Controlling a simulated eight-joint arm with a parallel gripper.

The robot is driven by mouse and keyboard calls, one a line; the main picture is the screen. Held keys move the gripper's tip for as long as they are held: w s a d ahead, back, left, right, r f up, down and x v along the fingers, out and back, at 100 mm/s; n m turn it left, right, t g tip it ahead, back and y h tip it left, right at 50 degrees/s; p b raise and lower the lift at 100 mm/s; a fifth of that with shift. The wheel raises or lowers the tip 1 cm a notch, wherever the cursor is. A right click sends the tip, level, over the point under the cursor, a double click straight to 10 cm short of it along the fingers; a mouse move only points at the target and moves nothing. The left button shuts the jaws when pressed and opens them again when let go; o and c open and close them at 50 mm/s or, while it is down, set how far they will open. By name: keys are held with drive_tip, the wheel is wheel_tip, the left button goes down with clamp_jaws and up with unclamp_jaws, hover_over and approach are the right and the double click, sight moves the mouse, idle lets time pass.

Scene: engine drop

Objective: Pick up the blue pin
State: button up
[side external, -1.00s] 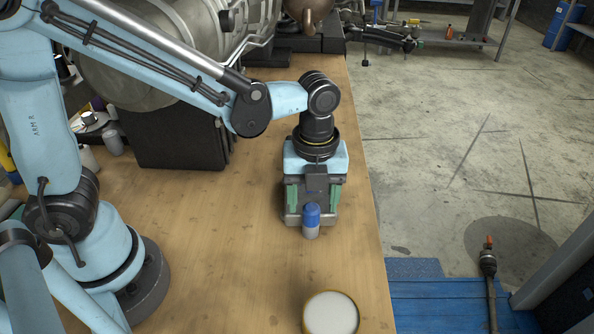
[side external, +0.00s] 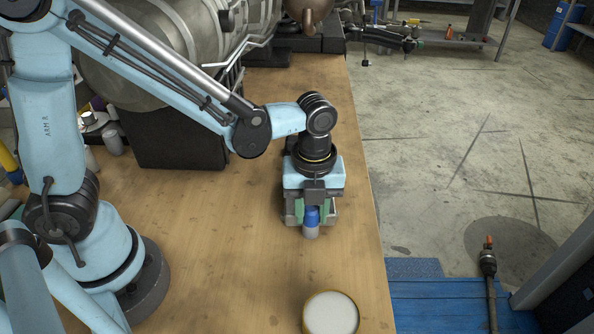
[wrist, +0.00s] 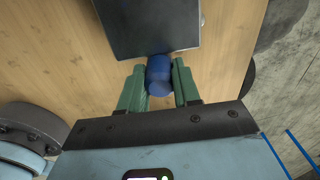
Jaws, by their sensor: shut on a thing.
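The blue pin (side external: 311,220) has a blue cap and a grey lower body and stands upright on the wooden table. My gripper (side external: 311,214) is low over it, with its green fingers closed in on either side of the pin. In the wrist view the blue top of the pin (wrist: 159,76) lies between the two green fingertips of my gripper (wrist: 159,78). The lower body of the pin is hidden in the wrist view.
A round white-topped container (side external: 330,313) stands at the table's front edge. A dark block (side external: 178,145) and a large metal engine part (side external: 150,60) are at the back left. The wooden table (side external: 230,270) is clear left of the pin. The table's right edge is close by.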

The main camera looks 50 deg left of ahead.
sight(311, 211)
drive_tip(key=shift+r, duration=0.75)
drive_tip(key=r, duration=0.3)
drive_tip(key=shift+s+d+r, duration=0.1)
drive_tip(key=shift+s+d, duration=0.25)
drive_tip(key=shift+s, duration=0.05)
drive_tip(key=s+d+r, duration=0.6)
drive_tip(key=s, duration=0.2)
drive_tip(key=shift+s+d+r, duration=0.15)
drive_tip(key=shift+s+d, duration=0.05)
drive_tip(key=shift+s, duration=0.05)
